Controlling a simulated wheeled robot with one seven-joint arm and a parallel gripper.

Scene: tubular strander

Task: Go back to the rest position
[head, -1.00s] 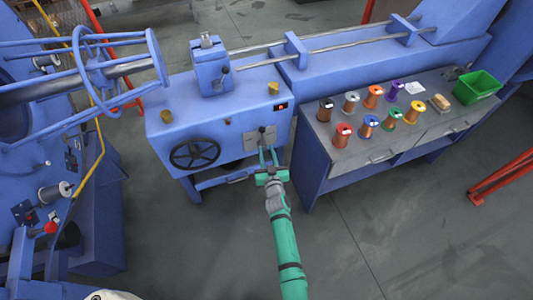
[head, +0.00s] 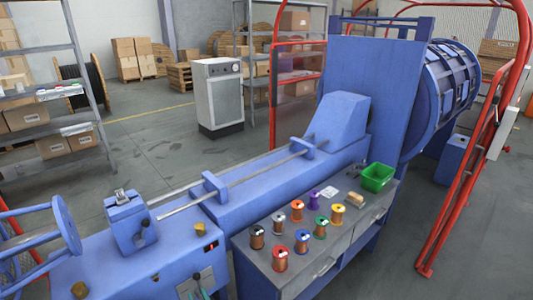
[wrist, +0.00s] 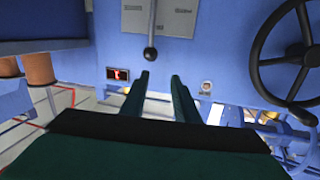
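My gripper (wrist: 161,77) is open and empty in the wrist view, its two green fingers apart and pointing at the blue machine front. A black-knobbed lever (wrist: 150,54) on a grey plate lies just beyond the fingertips, a little to the left, with no finger closed on it. The rest of my arm is outside the head view.
A black handwheel (wrist: 290,50) is at right in the wrist view. A workbench (head: 340,245) with several wire spools and a green bin (head: 377,177) stands right of the housing. Red frames (head: 470,150) stand at right. Open floor (head: 165,150) lies behind the machine.

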